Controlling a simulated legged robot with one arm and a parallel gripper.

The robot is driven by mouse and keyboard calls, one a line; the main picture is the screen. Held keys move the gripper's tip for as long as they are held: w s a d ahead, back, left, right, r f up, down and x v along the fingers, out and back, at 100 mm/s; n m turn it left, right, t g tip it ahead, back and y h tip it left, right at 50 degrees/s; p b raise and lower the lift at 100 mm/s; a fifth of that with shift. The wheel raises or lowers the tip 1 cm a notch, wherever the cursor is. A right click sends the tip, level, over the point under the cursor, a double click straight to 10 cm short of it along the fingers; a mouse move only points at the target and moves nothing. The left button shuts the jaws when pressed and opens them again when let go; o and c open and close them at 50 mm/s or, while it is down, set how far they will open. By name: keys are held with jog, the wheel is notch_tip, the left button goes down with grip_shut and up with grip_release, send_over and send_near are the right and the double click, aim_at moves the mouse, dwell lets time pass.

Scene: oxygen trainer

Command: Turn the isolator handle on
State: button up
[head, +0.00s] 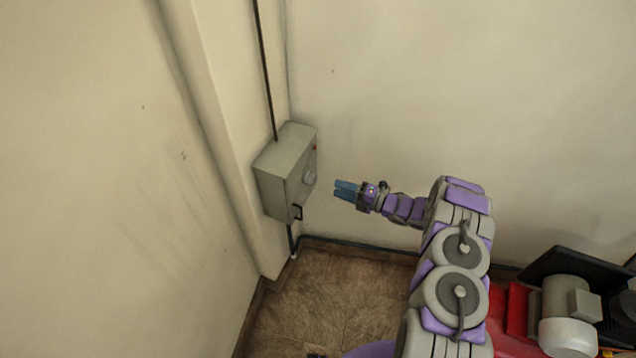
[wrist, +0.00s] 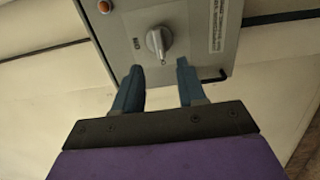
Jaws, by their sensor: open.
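The isolator box (head: 284,172) is a grey cabinet fixed to the wall in the head view. In the wrist view its front panel (wrist: 196,30) fills the top. The isolator handle (wrist: 159,42) is a light grey rotary knob with a pointer, near the panel's middle, beside an "ON" marking. In the head view the handle (head: 309,178) is small on the box's right-hand face. My gripper (wrist: 158,72) is open and empty, its two blue fingers pointing at the panel just below the knob and apart from it. In the head view my gripper (head: 337,189) is right of the box.
An orange button or lamp (wrist: 104,7) sits at the panel's upper left. A black latch (wrist: 212,77) sticks out at its lower right; it also shows in the head view (head: 298,212). A conduit (head: 265,70) runs up from the box. Red and grey machinery (head: 565,310) stands at lower right.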

aim_at(313, 180)
jog(key=b+x, duration=0.1)
jog(key=x, duration=0.8)
jog(key=shift+f, duration=0.1)
jog(key=shift+s, duration=0.1)
grip_shut()
